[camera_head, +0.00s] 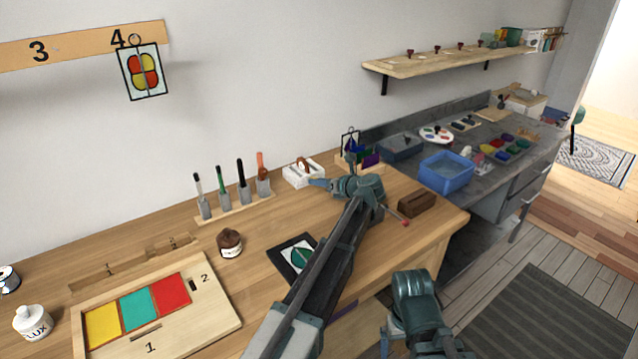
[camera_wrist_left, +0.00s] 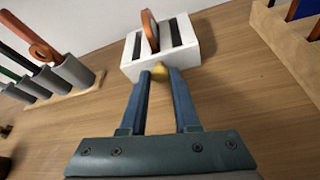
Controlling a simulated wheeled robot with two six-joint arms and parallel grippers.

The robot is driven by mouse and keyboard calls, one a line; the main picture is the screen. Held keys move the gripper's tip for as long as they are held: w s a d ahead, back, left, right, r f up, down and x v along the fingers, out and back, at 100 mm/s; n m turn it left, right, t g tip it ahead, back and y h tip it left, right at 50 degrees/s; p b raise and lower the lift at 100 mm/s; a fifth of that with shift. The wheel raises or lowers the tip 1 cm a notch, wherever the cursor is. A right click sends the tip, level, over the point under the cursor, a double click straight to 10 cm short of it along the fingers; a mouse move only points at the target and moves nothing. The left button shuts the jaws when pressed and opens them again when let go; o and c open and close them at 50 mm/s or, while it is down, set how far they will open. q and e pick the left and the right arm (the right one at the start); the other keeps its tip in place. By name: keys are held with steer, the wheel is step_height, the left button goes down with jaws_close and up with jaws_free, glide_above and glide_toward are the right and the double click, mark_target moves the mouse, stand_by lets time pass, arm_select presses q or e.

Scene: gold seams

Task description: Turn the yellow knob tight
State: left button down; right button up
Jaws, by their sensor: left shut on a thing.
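The yellow knob (camera_wrist_left: 160,71) is small and round. It sits on the near face of a white slotted block (camera_wrist_left: 188,55) with a copper-coloured disc (camera_wrist_left: 150,30) standing in one slot. My left gripper (camera_wrist_left: 160,78) is shut on the knob, with one blue finger on each side of it. In the head view the white block (camera_head: 304,174) stands near the wall, and my left gripper (camera_head: 318,183) reaches it from the right; the knob is too small to make out there. Part of my right arm shows at the bottom, but its gripper is out of view.
A rack of upright tools (camera_head: 235,205) stands left of the block. A brown jar (camera_head: 229,243), a dark card with a leaf design (camera_head: 292,258) and a wooden tray with coloured panes (camera_head: 215,314) lie nearer. A dark brown block (camera_head: 416,205) is near the bench's right end.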

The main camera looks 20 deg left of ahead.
stand_by(0.4)
arm_select(q)
steer(key=c, duration=0.6)
jaws_free()
steer(key=shift+c, duration=0.2)
steer(key=p+v, duration=0.4)
steer(key=v, duration=0.8)
steer(key=shift+s+d+r+p, duration=0.1)
steer(key=shift+d+r+p, duration=0.1)
steer(key=shift+d+p, duration=0.15)
steer(key=shift+s+d+r, duration=0.1)
steer(key=shift+s+d, duration=0.2)
steer(key=shift+d, duration=0.15)
steer(key=shift+c, duration=0.3)
